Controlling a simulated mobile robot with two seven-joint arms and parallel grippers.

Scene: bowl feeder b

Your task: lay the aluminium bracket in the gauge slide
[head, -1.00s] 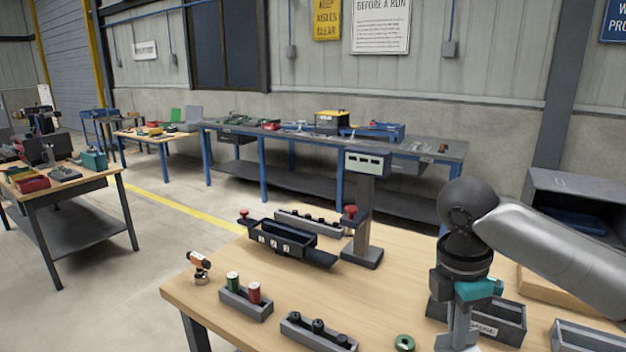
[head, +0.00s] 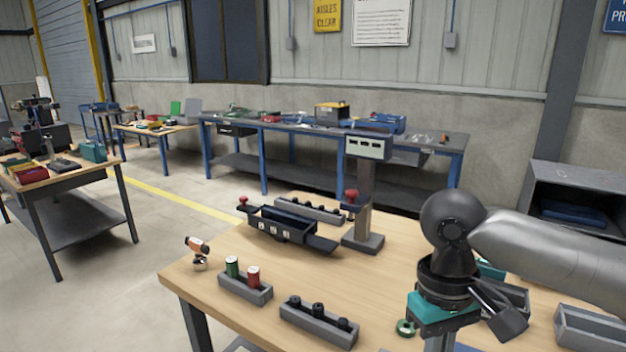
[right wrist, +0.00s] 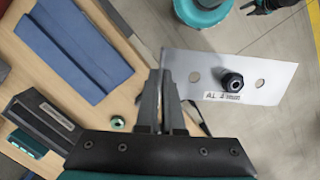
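The aluminium bracket (right wrist: 215,85) is a bright metal plate marked "AL", with two holes and a black knob-like part at its middle. My right gripper (right wrist: 163,78) is shut on the bracket's upturned edge, and the plate extends to the right of the fingers. In the head view my right wrist hangs over the table's near right side; its fingertips and the bracket are out of sight. What looks like the gauge slide is a dark tray (head: 283,227) with white number labels, left of the gauge column (head: 365,200) with its display. My left gripper is not in view.
Grey racks with black pegs stand behind the tray and at the table's front (head: 318,325). A rack with green and red cylinders (head: 245,287) is at the left front. A green ring (head: 406,328) and grey bins (head: 590,328) lie near my right arm. The middle table is clear.

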